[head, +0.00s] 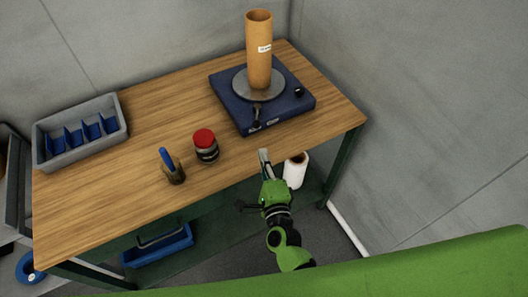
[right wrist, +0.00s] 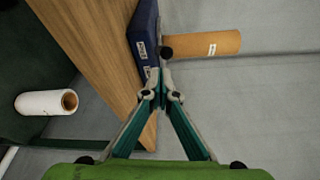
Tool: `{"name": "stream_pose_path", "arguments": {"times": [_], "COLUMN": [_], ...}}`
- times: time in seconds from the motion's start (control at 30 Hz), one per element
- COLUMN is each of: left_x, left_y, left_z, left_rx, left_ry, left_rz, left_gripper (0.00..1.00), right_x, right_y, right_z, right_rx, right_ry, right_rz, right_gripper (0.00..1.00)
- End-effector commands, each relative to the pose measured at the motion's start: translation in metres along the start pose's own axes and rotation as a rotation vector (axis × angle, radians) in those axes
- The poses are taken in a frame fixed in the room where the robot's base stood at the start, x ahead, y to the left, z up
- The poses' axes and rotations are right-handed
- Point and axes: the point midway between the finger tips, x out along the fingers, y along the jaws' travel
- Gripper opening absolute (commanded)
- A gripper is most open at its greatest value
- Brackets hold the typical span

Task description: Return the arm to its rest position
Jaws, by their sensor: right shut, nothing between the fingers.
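My right gripper (head: 265,158) is at the front edge of the wooden table, with the green arm (head: 285,248) reaching in from the bottom. It is shut and empty. In the right wrist view its two fingers meet at their tips (right wrist: 162,72), with nothing between them. My left gripper and arm are not in view.
The table (head: 150,125) bears a blue turntable base (head: 228,108) with an upright cardboard tube (head: 259,50), a red-lidded jar (head: 205,145), a blue-handled tool in a holder (head: 173,170) and a grey divided bin (head: 75,155). A white roll (head: 296,172) stands below the table's edge, beside my right gripper.

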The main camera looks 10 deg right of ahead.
Motion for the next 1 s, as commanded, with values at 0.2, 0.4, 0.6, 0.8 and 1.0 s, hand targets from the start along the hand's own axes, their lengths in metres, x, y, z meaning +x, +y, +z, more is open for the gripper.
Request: {"name": "stream_pose_path", "arguments": {"times": [0.2,0.4,0.6,0.8,1.0], "left_x": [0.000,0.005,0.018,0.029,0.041], "left_y": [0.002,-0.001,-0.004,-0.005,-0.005], "left_z": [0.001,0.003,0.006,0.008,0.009], "left_rx": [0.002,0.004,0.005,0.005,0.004], "left_ry": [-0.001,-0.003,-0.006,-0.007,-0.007], "left_rz": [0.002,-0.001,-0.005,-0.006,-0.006], "left_gripper": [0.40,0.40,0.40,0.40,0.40], "right_x": [0.000,-0.007,-0.047,-0.121,-0.221], "right_y": [0.000,0.038,0.166,0.294,0.396], "right_z": [0.000,-0.003,-0.021,-0.060,-0.118], "right_rx": [0.000,-0.098,-0.450,-0.823,-1.144], "right_ry": [0.000,-0.025,-0.144,-0.332,-0.576], "right_rz": [0.000,0.068,0.303,0.558,0.801], "right_gripper": [0.00,0.00,0.00,0.00,0.00]}}
